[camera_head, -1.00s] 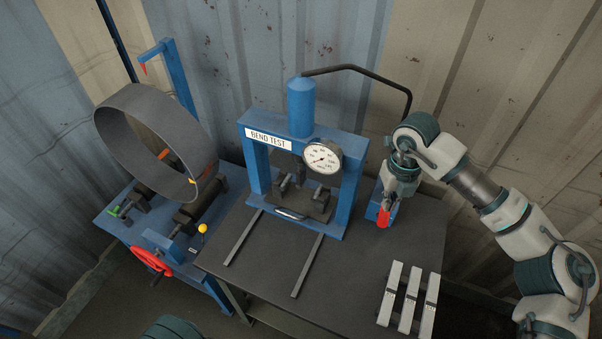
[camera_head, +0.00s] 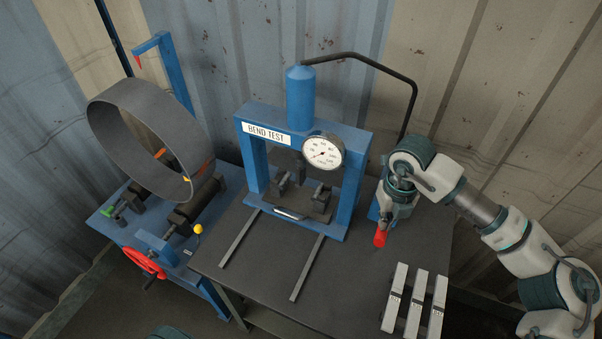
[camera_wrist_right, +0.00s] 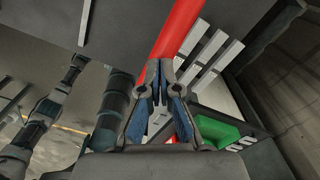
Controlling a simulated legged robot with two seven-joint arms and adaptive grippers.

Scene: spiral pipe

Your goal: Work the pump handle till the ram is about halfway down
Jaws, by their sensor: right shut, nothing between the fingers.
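The blue bend-test press (camera_head: 355,190) stands on the dark bench with a round gauge (camera_head: 323,153) on its frame. Its ram is hard to make out in the shadow between the posts, so its height cannot be told. The blue pump (camera_head: 375,210) is to the right of the press, partly hidden behind my right gripper (camera_head: 390,222). The pump handle's red grip (camera_head: 380,238) sticks out below that gripper. In the wrist view the shut, empty fingers (camera_wrist_right: 160,68) lie over the red handle (camera_wrist_right: 182,28), seemingly against it; contact is unclear. My left gripper is out of view.
Several pale metal strips (camera_head: 415,300) lie at the bench's front right. Two rails (camera_head: 307,268) run forward from the press. A pipe roller with a large grey ring (camera_head: 130,125) and a red handwheel (camera_head: 144,263) stands at left. A black hose (camera_head: 410,90) arcs from the cylinder.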

